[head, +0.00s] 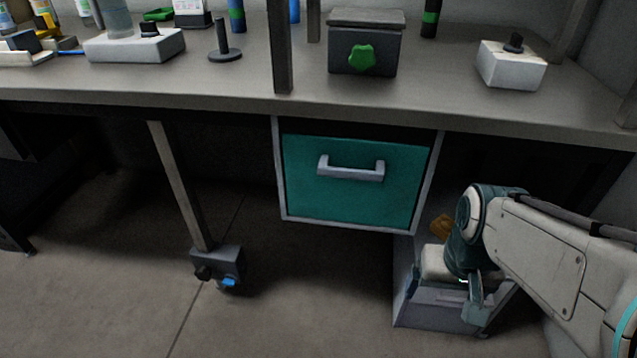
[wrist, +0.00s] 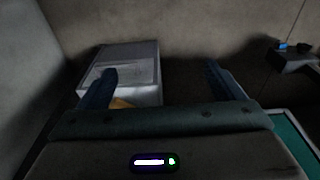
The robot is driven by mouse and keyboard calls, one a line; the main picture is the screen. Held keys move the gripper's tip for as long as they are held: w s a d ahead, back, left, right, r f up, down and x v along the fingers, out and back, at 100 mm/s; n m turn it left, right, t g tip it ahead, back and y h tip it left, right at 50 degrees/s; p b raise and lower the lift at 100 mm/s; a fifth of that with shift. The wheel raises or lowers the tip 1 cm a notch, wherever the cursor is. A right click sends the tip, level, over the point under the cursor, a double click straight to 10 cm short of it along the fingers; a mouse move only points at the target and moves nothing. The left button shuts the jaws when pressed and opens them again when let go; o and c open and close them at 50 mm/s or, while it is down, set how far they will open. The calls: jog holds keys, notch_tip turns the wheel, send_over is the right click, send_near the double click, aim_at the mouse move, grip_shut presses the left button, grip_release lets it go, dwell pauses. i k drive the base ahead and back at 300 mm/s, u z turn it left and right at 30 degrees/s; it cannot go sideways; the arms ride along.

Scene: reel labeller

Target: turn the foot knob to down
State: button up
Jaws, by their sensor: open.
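A grey foot box (head: 218,262) sits low at the bottom of a slanted-looking post. It carries a blue knob (head: 229,282) and a black knob (head: 203,272); I cannot tell which is the foot knob or how it is set. The wrist view shows the box (wrist: 297,62), the blue knob (wrist: 283,46) and the black knob (wrist: 304,47) at its upper right. My gripper (wrist: 160,70) is open and empty, with its fingers spread. In the head view it is low at the right, over the grey bin, well away from the foot box.
A grey open bin (head: 440,318) with an orange-yellow thing (head: 442,228) stands below my gripper. A teal drawer (head: 350,185) hangs under the bench (head: 170,87). The bench holds a box with a green knob (head: 362,57). The floor between bin and foot box looks clear.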

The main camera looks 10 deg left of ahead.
aim_at(204, 273)
jog(key=u, duration=1.55)
jog(key=k, duration=0.4)
jog(key=u, duration=0.05)
jog(key=i, duration=1.15)
jog(key=u, duration=0.75)
